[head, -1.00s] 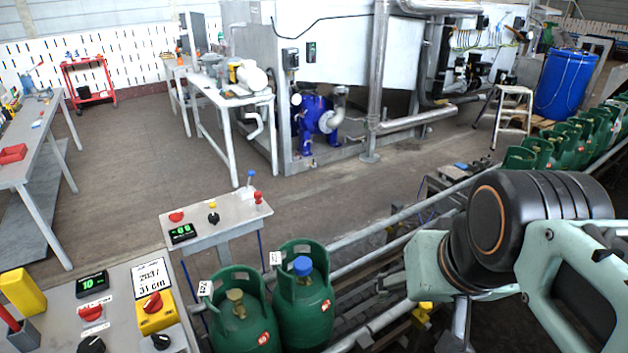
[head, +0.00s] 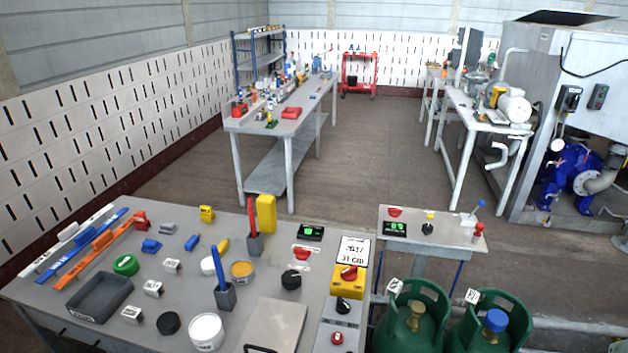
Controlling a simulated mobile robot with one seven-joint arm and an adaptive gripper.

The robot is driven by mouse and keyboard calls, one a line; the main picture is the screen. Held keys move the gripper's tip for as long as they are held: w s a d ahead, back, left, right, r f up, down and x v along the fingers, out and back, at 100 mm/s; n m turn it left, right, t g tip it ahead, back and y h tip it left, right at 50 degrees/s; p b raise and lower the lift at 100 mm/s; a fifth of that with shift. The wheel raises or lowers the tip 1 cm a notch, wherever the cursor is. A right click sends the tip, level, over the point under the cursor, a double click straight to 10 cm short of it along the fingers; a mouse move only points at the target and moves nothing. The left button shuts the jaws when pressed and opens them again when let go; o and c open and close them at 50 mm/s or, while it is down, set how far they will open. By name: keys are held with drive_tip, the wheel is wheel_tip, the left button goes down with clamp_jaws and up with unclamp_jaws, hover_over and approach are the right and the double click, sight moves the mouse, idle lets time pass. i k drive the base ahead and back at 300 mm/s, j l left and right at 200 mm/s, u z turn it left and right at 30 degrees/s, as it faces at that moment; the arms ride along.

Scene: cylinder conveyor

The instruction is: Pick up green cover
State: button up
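A green round cover (head: 125,265) lies flat on the grey workbench (head: 60,290), left of the middle, between a dark grey tray and an orange bar. Small white blocks and a blue piece lie near it. Two green gas cylinders stand at the lower right: the left cylinder (head: 408,328) shows a bare brass valve, and the right cylinder (head: 482,335) has a blue cap (head: 496,320) on its valve. My gripper and arm are not in view.
The dark tray (head: 98,297), a white tub (head: 206,331), a black disc (head: 168,323), and blue (head: 85,245) and orange (head: 100,252) bars surround the cover's area. Upright holders (head: 225,297) and a control box (head: 346,282) stand farther right. Open floor (head: 385,150) lies beyond.

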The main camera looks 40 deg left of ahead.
sight(128, 266)
drive_tip(key=u, duration=2.65)
drive_tip(key=z, duration=0.8)
drive_tip(key=i+j+z, duration=0.15)
drive_tip(key=j+z, duration=0.25)
drive_tip(key=i+j+z, duration=0.1)
drive_tip(key=z, duration=0.3)
drive_tip(key=j+z, duration=0.45)
drive_tip(key=j, duration=0.45)
drive_tip(key=j+z, duration=0.35)
drive_tip(key=j, duration=1.25)
